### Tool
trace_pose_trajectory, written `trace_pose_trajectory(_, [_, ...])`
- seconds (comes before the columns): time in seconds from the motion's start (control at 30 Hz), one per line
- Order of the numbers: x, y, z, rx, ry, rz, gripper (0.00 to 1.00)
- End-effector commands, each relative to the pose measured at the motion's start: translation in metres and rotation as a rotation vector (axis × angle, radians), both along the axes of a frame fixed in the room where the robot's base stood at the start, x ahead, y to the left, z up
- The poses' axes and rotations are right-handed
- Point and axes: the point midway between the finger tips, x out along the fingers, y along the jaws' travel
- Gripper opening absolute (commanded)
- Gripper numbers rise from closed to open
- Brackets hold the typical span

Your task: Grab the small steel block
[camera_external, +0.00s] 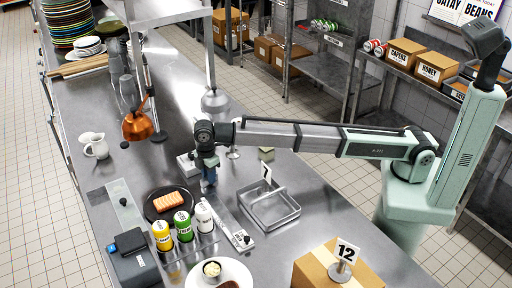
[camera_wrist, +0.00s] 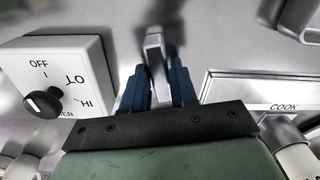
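A small steel block (camera_wrist: 154,42), narrow and light grey, stands on the metal counter in the upper middle of the wrist view. My gripper (camera_wrist: 158,67) has two blue fingers set apart, with a gap between them. The block shows in line with this gap, its lower part reaching between the fingertips; I cannot tell whether a finger touches it.
A white control box with a black knob (camera_wrist: 43,102) is at left in the wrist view, and a panel marked COOK (camera_wrist: 284,106) at right. Externally, a dark plate with orange food (camera_external: 170,200), bottles (camera_external: 183,226), a steel tray (camera_external: 270,208) and a copper lamp (camera_external: 137,127) surround the gripper.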

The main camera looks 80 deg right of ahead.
Motion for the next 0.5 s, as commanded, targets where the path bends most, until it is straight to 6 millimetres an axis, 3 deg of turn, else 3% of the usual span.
trace_pose_trajectory(0.27, [0.0000, 0.0000, 0.0001, 0.000, 0.000, 0.000, 0.00])
trace_pose_trajectory(0.5, [-0.0001, 0.0001, 0.0002, 0.000, 0.000, 0.000, 0.00])
